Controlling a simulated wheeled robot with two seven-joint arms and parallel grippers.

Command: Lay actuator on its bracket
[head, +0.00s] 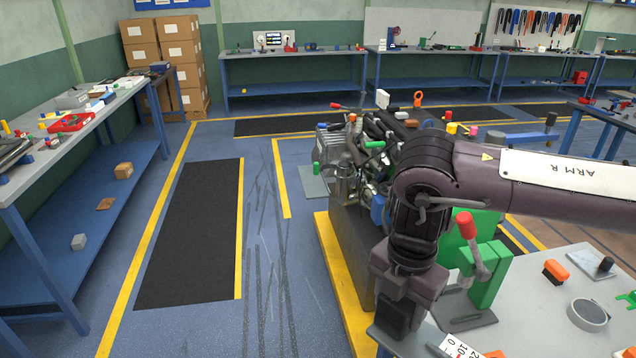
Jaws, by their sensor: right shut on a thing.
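My right arm comes in from the right and bends down at its wrist. My right gripper (398,318) is the dark part low in the view, pointing down by the near left edge of the grey worktable (530,320). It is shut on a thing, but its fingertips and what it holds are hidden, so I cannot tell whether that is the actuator. I cannot pick out the actuator or its bracket for certain. A engine-like assembly (352,172) with hoses and pipes stands on a dark base behind the gripper, partly covered by my arm. My left gripper is not in view.
A green clamp (490,275) with a red-tipped lever stands beside my wrist. A blue-framed bench (75,130) runs along the left. The floor between is open.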

